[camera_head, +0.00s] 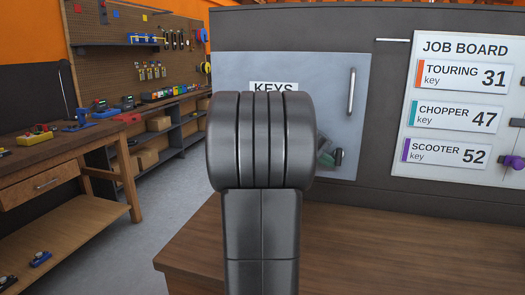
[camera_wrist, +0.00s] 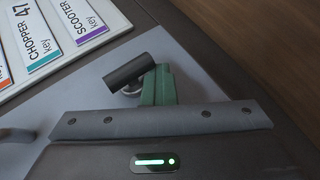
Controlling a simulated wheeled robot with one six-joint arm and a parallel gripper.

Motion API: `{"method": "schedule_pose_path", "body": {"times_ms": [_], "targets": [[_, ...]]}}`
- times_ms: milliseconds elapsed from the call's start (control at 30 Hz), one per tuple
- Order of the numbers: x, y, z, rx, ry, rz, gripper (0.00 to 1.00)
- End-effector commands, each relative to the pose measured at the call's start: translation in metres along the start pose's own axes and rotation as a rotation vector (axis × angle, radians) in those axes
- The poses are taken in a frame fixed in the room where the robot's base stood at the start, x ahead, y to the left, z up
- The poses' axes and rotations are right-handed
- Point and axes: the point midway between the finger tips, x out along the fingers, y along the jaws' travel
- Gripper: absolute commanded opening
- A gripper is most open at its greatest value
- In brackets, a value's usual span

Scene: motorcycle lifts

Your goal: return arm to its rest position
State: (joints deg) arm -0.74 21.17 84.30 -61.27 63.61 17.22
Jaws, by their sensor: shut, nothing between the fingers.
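My arm (camera_head: 261,140) stands upright in the middle of the head view, its dark rounded joint covering part of the key cabinet. In the wrist view my gripper (camera_wrist: 159,84) shows as a dark body with a screwed bar, a green light and a narrow green part in front; it is shut and empty. A dark cylinder (camera_wrist: 130,70) shows beside the green part, close to the cabinet door; I cannot tell whether they touch. In the head view a small green and dark shape shows at the door's lower right, mostly hidden behind my arm.
The grey key cabinet door (camera_head: 335,80), with a vertical handle (camera_head: 351,91), looks closed. The job board (camera_head: 455,140) hangs to its right, with a purple item (camera_head: 513,162) at its edge. A brown bench top (camera_head: 410,245) lies below. A wooden workbench (camera_head: 60,160) stands left, beside open floor.

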Motion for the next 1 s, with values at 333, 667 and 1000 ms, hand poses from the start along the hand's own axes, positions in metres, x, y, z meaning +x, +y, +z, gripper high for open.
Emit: {"method": "schedule_pose_path", "body": {"times_ms": [333, 667, 1000], "targets": [[-0.013, 0.024, -0.002, 0.116, 0.011, -0.136, 0.00], [-0.027, 0.035, -0.008, 0.225, 0.030, -0.269, 0.00], [-0.043, 0.046, -0.017, 0.345, 0.051, -0.404, 0.00]]}}
